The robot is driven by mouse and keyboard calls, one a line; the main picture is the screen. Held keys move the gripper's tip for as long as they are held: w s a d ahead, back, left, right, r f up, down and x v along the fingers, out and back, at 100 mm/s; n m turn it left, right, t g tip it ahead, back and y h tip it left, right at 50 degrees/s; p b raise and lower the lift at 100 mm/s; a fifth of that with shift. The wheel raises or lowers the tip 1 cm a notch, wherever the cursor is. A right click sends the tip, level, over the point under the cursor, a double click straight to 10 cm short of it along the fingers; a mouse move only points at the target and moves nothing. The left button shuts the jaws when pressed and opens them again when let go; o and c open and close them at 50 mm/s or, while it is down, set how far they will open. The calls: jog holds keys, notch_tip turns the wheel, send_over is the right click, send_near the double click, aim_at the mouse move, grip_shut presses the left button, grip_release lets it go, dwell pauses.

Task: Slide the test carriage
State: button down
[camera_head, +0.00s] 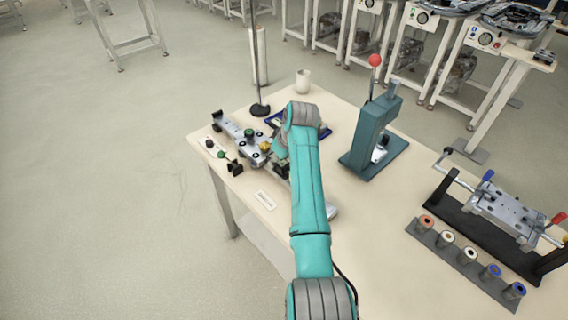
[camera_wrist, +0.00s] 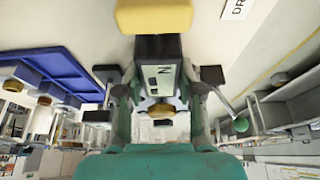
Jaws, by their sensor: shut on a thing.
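The test carriage (camera_head: 256,155) sits on a silver rail (camera_head: 225,123) that runs diagonally along the left side of the table. It carries a green knob and a yellow knob. My gripper (camera_wrist: 160,88) is shut on a dark part of the carriage. In the wrist view this dark block (camera_wrist: 158,48), with a pale label, stands between my fingers under a yellow top (camera_wrist: 153,16). In the head view my teal arm hides the fingertips and part of the rail.
A blue tray (camera_wrist: 45,72) lies beside the rail. A green press (camera_head: 372,140) with a red-balled lever stands right of my arm. A white cup (camera_head: 303,82) and a thin pole (camera_head: 256,60) are behind. A clamp fixture (camera_head: 505,210) and several spools occupy the right side.

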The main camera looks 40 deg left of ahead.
jog(key=shift+a, duration=0.5)
jog(key=c, duration=0.7)
grip_release()
jog(key=v, duration=1.2)
